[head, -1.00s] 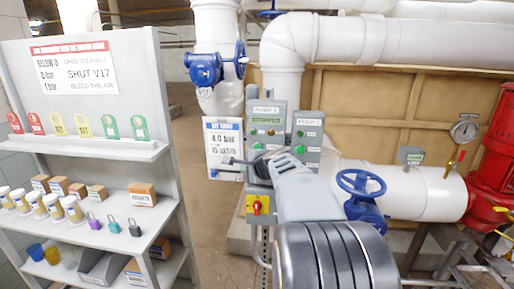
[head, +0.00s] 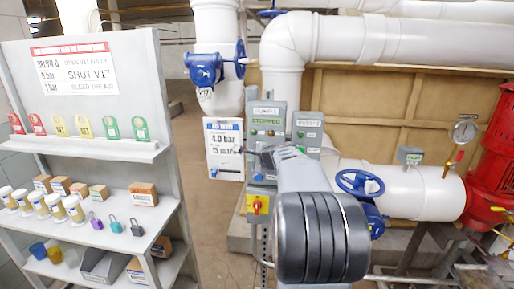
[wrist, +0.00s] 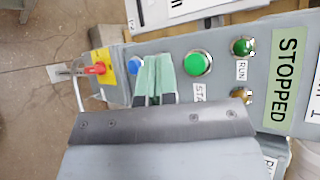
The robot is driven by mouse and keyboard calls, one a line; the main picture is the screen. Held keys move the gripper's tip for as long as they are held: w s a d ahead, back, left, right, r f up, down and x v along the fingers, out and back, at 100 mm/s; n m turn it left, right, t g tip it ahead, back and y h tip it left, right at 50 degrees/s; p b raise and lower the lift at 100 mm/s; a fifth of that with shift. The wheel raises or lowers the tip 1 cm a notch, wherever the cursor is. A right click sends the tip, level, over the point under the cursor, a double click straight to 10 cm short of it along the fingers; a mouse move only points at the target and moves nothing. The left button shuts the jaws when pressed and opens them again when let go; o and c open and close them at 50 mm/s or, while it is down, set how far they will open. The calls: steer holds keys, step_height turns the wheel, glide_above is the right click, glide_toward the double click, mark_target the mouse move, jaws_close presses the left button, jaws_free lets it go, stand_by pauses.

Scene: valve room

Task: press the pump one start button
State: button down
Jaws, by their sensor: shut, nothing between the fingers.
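The grey pump one panel (head: 267,108) carries a green "STOPPED" sign (head: 267,121), which also shows sideways in the wrist view (wrist: 289,75). In the wrist view a large green button (wrist: 198,64) sits beside a partly covered label beginning "STA". A blue button (wrist: 137,64) lies to its left. My gripper (wrist: 154,62) is shut and empty, its pale green fingertips over the panel between the two buttons, closer to the blue one in the picture. Whether the tips touch the panel cannot be told.
A red switch on a yellow plate (head: 257,205) sits below the buttons. A second panel (head: 308,128) stands close on the right. A blue handwheel (head: 360,183) is right of my arm.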

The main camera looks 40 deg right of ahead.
steer(key=shift+w+d+p, duration=0.65)
steer(key=shift+w+d, duration=1)
steer(key=shift+w, duration=0.05)
steer(key=shift+w+d, duration=0.6)
stand_by(2.0)
steer(key=shift+s+a, duration=0.1)
steer(key=shift+s+a+b, duration=0.45)
steer(key=shift+s+a, duration=0.05)
stand_by(0.4)
steer(key=shift+s+a+b, duration=1.2)
steer(key=shift+s+a, duration=0.55)
steer(key=shift+s, duration=0.05)
